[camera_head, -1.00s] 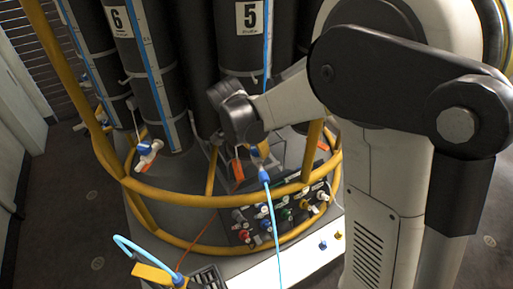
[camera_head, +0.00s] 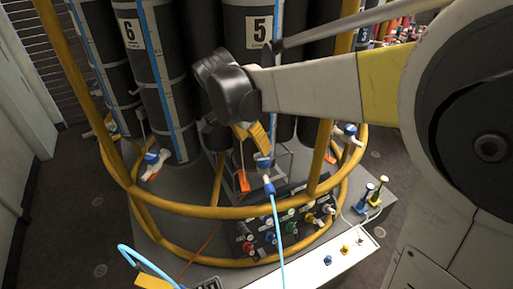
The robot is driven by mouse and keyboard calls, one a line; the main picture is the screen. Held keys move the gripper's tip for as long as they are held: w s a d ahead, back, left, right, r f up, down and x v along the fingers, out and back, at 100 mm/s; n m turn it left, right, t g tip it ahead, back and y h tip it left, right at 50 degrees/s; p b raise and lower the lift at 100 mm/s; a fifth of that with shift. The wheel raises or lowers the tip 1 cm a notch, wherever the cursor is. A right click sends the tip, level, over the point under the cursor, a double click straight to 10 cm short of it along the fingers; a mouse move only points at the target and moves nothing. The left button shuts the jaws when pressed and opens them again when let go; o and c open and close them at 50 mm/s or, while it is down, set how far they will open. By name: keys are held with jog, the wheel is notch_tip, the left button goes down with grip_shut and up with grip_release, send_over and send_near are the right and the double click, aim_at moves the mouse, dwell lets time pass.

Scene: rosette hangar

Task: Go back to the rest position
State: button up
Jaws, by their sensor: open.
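My gripper (camera_head: 252,136) hangs at the end of my arm, in front of the black cylinder marked 5 (camera_head: 258,75). It is partly hidden by my dark wrist, and it is open. A blue-and-white valve (camera_head: 264,170) with a light blue tube (camera_head: 277,225) running down from it is just below the gripper. I cannot tell whether the gripper touches the valve. My forearm reaches in from the right across the cylinders.
Yellow rails (camera_head: 230,212) ring the rosette. A black cylinder marked 6 (camera_head: 150,75) stands at left, with another blue-and-white valve (camera_head: 153,163) low on it. A connector panel (camera_head: 290,220) sits below. Blue and yellow fittings (camera_head: 372,193) stand at right. Floor (camera_head: 60,220) is open at left.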

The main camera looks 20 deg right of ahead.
jog(key=shift+s+a+r, duration=0.1)
jog(key=shift+a+r, duration=0.1)
jog(key=shift+r, duration=0.4)
jog(key=shift+s, duration=0.1)
jog(key=s+d+f+n+t+y+b, duration=0.2)
jog(key=s+n, duration=0.4)
jog(key=s, duration=0.3)
jog(key=s+d+f+n+t+y+b, duration=0.1)
jog(key=s+d+f+n+t+b, duration=0.1)
jog(key=s+n, duration=0.4)
jog(key=s+f+t+b, duration=0.1)
jog(key=s+f, duration=0.1)
jog(key=s, duration=0.1)
jog(key=shift+s+f+y+b, duration=0.2)
jog(key=shift+f+y+b, duration=0.15)
jog(key=shift+y, duration=0.05)
jog(key=shift+d, duration=0.1)
dwell(0.5)
